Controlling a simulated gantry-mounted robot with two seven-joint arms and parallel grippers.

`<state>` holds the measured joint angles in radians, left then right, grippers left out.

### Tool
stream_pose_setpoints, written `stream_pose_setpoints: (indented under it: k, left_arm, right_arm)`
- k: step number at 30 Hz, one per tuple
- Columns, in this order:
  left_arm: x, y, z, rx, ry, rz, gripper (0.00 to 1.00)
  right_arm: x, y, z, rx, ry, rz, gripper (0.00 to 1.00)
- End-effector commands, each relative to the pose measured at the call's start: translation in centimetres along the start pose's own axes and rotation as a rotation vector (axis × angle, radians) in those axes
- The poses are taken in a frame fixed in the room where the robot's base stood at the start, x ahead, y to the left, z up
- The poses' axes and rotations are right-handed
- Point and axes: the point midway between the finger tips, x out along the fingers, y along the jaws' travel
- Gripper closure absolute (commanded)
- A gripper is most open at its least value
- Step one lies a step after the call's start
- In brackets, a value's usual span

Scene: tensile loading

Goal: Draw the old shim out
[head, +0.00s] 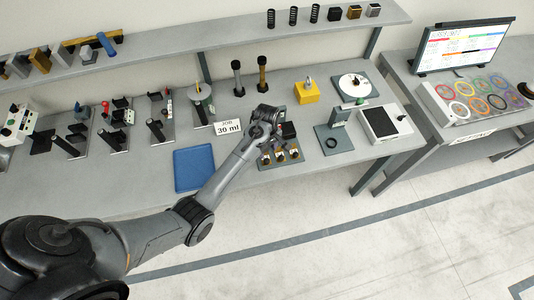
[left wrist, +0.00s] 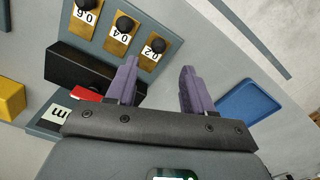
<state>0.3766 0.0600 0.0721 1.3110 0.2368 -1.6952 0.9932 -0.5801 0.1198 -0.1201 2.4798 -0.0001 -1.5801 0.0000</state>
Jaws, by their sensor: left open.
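Several brass-coloured shim plates with black knobs sit in a row on a grey plate (head: 266,166). In the left wrist view they read 0.2 (left wrist: 146,65), 0.4 (left wrist: 113,46) and 0.6 (left wrist: 80,27). Behind them lies a black block (left wrist: 75,65) with a red part (left wrist: 87,94) beside it. Which thing is the old shim I cannot tell. My left gripper (left wrist: 158,80) is open, with nothing seen between its fingers, and hangs near the 0.2 plate. In the head view my left wrist (head: 265,117) is over the back of the plate and hides part of it. My right gripper is not in view.
A blue tray (head: 194,169) lies left of the shim plate and also shows in the left wrist view (left wrist: 250,108). A "30 ml" card (head: 228,128) stands behind. A yellow block (head: 306,93), a grey stand (head: 333,138) and a scale (head: 384,124) are to the right.

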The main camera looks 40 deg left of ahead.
Motion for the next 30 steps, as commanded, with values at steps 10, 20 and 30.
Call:
stream_pose_setpoints:
  k: [10, 20, 30]
  left_arm:
    - [-2.2, 0.0, 0.0, 0.000, 0.000, 0.000, 0.48]
    - [-2.2, 0.0, 0.0, 0.000, 0.000, 0.000, 0.48]
    - [1.8, -5.8, 1.4, 0.002, -0.027, -0.120, 0.48]
  right_arm:
    - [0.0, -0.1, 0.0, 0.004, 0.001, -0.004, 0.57]
    - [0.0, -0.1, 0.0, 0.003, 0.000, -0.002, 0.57]
    - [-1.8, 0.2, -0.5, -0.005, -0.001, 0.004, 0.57]
